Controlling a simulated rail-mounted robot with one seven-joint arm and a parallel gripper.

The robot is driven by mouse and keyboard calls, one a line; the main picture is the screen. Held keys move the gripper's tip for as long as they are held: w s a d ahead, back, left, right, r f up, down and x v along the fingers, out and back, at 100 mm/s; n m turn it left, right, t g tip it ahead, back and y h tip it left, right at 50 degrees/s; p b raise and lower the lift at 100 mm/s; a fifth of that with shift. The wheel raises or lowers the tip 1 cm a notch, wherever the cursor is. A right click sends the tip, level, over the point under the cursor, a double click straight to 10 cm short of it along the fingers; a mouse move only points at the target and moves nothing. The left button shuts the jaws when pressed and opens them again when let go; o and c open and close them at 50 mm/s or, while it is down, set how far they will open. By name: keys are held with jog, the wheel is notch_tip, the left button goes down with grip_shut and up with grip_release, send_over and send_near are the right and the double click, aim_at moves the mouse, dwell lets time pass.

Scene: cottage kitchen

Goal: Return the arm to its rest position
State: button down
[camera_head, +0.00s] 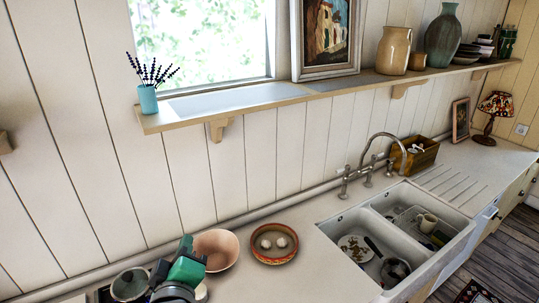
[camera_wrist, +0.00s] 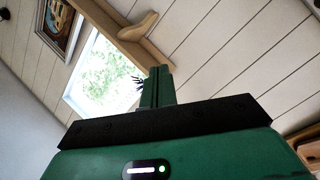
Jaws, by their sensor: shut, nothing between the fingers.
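My gripper (camera_head: 185,244) is at the bottom left of the head view, green and dark, in front of the counter beside a pink bowl. In the wrist view its green fingers (camera_wrist: 157,86) are together with nothing between them. They point up toward the wall, window and shelf. Most of my arm is out of the head view.
The pink bowl (camera_head: 216,250) is close to my gripper. A patterned dish with two pale round things (camera_head: 274,243) is to its right. A metal pot (camera_head: 130,285) is at left. The sink (camera_head: 428,206) holds dishes. A wall shelf (camera_head: 292,97) is above; counter space before the sink is clear.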

jog(key=s+d+r+m+t+p, duration=0.1)
jog(key=s+d+r+m, duration=0.3)
jog(key=r, duration=0.6)
jog(key=s+d+r+m+t+h+p, duration=0.1)
jog(key=s+d+r+m+t, duration=0.3)
jog(key=s+d+r, duration=0.3)
jog(key=s+d+r+m+t+h+p, duration=0.1)
jog(key=s+d+r+m+t, duration=0.2)
jog(key=r, duration=1.1)
jog(key=s+d+m, duration=0.1)
jog(key=s+d, duration=0.2)
jog(key=s, duration=0.2)
jog(key=shift+d+r, duration=0.15)
jog(key=shift+r, duration=0.1)
jog(key=c, duration=2.2)
grip_release()
